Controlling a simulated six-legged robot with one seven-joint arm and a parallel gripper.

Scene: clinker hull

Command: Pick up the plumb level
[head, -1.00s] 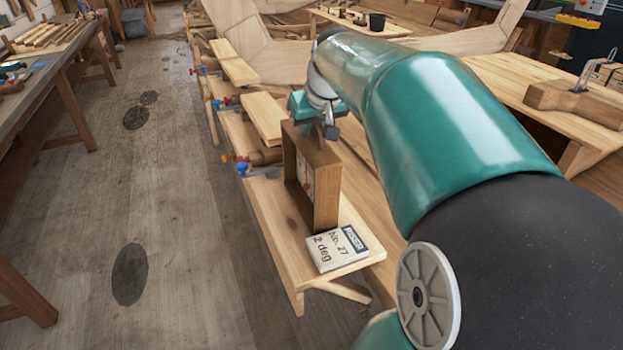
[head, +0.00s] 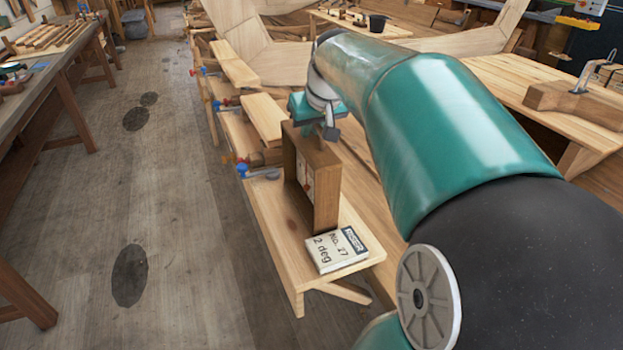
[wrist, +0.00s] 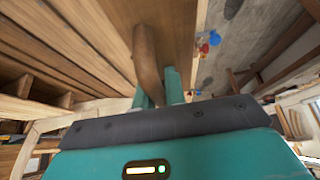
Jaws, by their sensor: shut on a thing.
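The plumb level is a brown wooden box frame (head: 324,190) with a pale inset face, upright at the end of the narrow plank bench in the head view. My gripper (head: 325,132) is at its top, with the teal palm just above it. In the wrist view, my two teal fingers (wrist: 160,92) are closed at a rounded wooden handle (wrist: 147,58), with the level's wooden body behind it. The jaws are shut on the level. Its base looks to be at the bench top, but I cannot tell whether it touches.
A white card reading "No. 27, 2 deg" (head: 338,250) lies on the bench (head: 268,222) right in front of the level. Clamps with blue and red handles (head: 243,170) line the left edge. A wooden workbench (head: 530,85) stands to the right. Open floor (head: 180,220) lies left.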

